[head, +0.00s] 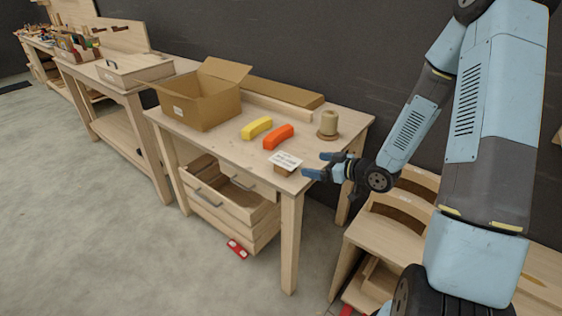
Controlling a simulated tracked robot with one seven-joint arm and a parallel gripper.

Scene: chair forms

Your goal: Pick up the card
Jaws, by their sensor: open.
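A small white card (288,159) with faint print lies near the front right corner of the wooden workbench (228,146). It seems to rest on or lean against a small brown block (284,171), and I cannot tell which. My gripper (317,165) is at the bench's right edge, just right of the card, with its blue fingers apart and pointing left toward it. The fingers look empty. I cannot tell whether a fingertip touches the card.
An orange piece (278,137) and a yellow piece (256,128) lie behind the card. A spool (328,124) stands behind my gripper. An open cardboard box (203,98) is at the left. A drawer (229,196) hangs open below. A red object (237,248) lies on the floor.

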